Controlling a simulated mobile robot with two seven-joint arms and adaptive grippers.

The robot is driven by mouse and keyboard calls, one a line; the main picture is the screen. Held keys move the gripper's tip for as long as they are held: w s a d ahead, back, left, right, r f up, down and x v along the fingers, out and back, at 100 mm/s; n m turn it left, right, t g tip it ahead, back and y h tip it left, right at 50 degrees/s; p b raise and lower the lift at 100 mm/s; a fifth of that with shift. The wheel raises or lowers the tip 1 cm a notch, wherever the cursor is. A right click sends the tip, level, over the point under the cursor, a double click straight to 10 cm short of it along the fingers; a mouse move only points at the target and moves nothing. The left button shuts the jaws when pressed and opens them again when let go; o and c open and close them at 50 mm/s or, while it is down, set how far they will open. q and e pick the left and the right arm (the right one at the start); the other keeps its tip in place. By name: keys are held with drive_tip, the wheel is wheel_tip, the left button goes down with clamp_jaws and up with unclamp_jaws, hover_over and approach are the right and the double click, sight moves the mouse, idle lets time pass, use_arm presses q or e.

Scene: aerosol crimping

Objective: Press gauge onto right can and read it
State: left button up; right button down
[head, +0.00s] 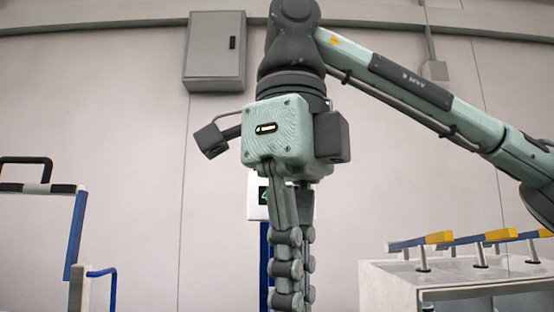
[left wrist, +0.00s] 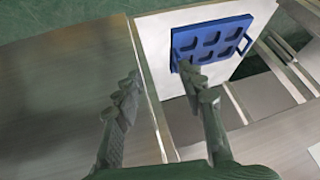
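No can and no gauge can be made out in either view. My right gripper (head: 293,298) hangs in the middle of the head view, its arm coming in from the right. Its fingers point down and their tips run out of the bottom edge. They overlap from this angle, so whether they are apart or hold something is hidden. My left gripper (left wrist: 160,78) shows in the left wrist view with its fingers spread wide and nothing between them. It is not in the head view.
A white display box (head: 256,208) on a blue post is partly hidden behind my right gripper. A white cabinet (head: 385,284) with blue-and-yellow handles stands right. A blue frame (head: 76,235) stands left. A blue pocketed tray (left wrist: 212,45) lies on a white surface (left wrist: 155,40).

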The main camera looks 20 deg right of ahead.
use_arm(q)
drive_tip(key=s+a+f+g+y+p, duration=0.1)
drive_tip(key=s+a+f+g+p, duration=0.15)
drive_tip(key=s+a, duration=0.2)
use_arm(e)
drive_tip(key=shift+r+b, duration=0.4)
drive_tip(key=shift+r, duration=0.55)
drive_tip(key=r+p, duration=0.2)
drive_tip(key=shift+w+r+p, duration=0.15)
drive_tip(key=shift+w+p, duration=0.05)
drive_tip(key=shift+p, duration=0.2)
drive_tip(key=shift+w+d+r+p, duration=0.1)
drive_tip(key=shift+w+r+p, duration=0.1)
drive_tip(key=shift+r+p, duration=1)
use_arm(q)
wheel_tip(320, 180, down, 19)
drive_tip(key=s+g+p, duration=0.1)
drive_tip(key=s, duration=0.2)
drive_tip(key=shift+d+r+g+h+p, duration=0.15)
drive_tip(key=shift+d+g+h+p, duration=0.15)
drive_tip(key=shift+g+h+p, duration=0.1)
use_arm(e)
wheel_tip(320, 180, up, 6)
drive_tip(key=w, duration=0.1)
drive_tip(key=shift+d, duration=0.15)
drive_tip(key=shift+r, duration=0.1)
use_arm(q)
drive_tip(key=shift+s, duration=0.1)
